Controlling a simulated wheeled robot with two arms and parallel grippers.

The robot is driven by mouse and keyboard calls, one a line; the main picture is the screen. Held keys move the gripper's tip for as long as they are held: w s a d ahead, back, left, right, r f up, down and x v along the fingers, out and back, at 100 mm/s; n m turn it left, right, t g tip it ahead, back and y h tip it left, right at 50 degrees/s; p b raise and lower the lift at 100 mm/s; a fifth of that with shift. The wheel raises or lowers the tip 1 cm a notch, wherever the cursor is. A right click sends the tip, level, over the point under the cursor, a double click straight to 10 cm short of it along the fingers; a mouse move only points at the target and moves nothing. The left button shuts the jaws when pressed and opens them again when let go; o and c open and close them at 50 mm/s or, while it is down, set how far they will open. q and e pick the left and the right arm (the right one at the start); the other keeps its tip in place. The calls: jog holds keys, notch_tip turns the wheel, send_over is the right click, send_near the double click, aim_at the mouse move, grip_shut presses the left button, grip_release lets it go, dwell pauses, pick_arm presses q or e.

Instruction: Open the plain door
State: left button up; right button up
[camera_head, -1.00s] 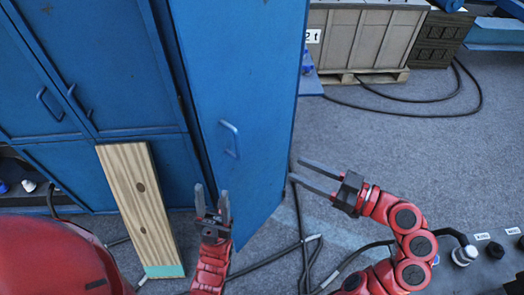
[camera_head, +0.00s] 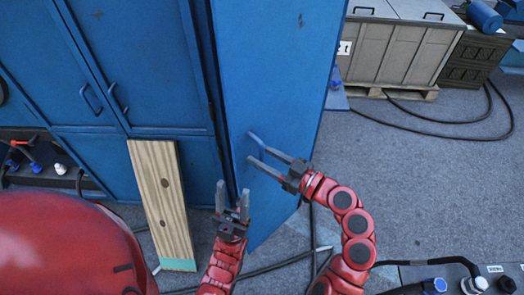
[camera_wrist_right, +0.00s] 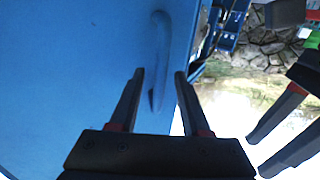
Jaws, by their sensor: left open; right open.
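The plain blue door (camera_head: 275,70) is a large flat panel standing at an angle to the cabinet front, with a dark gap along its left edge. Its blue bar handle (camera_head: 257,141) is partly hidden by my right gripper (camera_head: 251,148), which is open with its fingertips at the handle. In the right wrist view the handle (camera_wrist_right: 163,35) lies upright in line with the space between the open fingers (camera_wrist_right: 159,74); I cannot tell whether they touch it. My left gripper (camera_head: 232,191) is open and empty, pointing up in front of the door's lower left part.
A wooden plank (camera_head: 160,200) leans against the blue cabinet (camera_head: 120,50) left of my left gripper. Black cables (camera_head: 290,262) lie on the floor below the door. Grey crates (camera_head: 405,50) stand on a pallet at back right. The grey floor (camera_head: 420,180) at right is mostly clear.

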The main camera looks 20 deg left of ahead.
jog(key=shift+w+a, duration=0.1)
jog(key=shift+a, duration=0.1)
grip_shut()
dwell(1.4)
